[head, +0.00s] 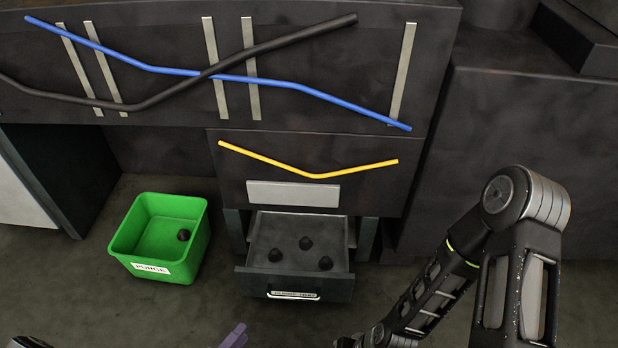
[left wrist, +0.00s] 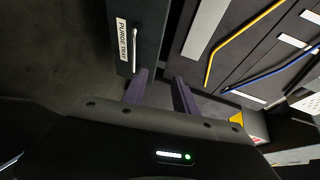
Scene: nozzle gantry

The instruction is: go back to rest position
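My left gripper shows at the bottom edge of the head view as a purple fingertip (head: 235,337), low and in front of the drawer. In the left wrist view its two purple fingers (left wrist: 160,92) stand apart with nothing between them. They are close to the drawer front, but apart from its silver handle (left wrist: 134,50). My right arm (head: 430,295) comes in from the right in the head view, folded at the elbow; its gripper is out of the picture.
The purge tray drawer (head: 342,288) is pulled out, with three dark nozzles inside. A green bin (head: 152,270) on the floor at left holds one dark nozzle. The dark cabinet (head: 320,193) carries yellow (head: 270,160), blue (head: 310,90) and black (head: 290,38) tubes.

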